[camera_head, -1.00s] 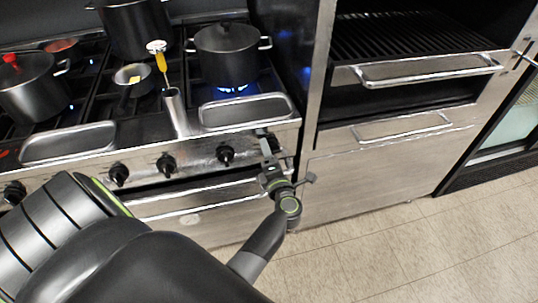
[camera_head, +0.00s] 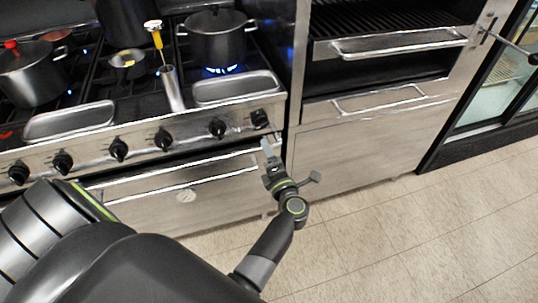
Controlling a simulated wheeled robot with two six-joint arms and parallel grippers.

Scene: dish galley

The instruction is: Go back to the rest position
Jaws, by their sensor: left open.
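My left gripper (camera_head: 270,155) hangs at the end of my left arm, in front of the right end of the stove (camera_head: 150,136). Its jaws are open and hold nothing that I can see. The wrist and forearm come up from the bottom of the picture, with the large upper arm links at the lower left. My right gripper does not show.
Pots stand on the stove, with a black pot (camera_head: 217,38) over a blue flame and a grey pot (camera_head: 30,75) at left. A yellow-handled utensil (camera_head: 155,38) stands in a metal holder (camera_head: 173,88). A steel grill unit (camera_head: 375,130) is at right. The tiled floor (camera_head: 430,235) is clear.

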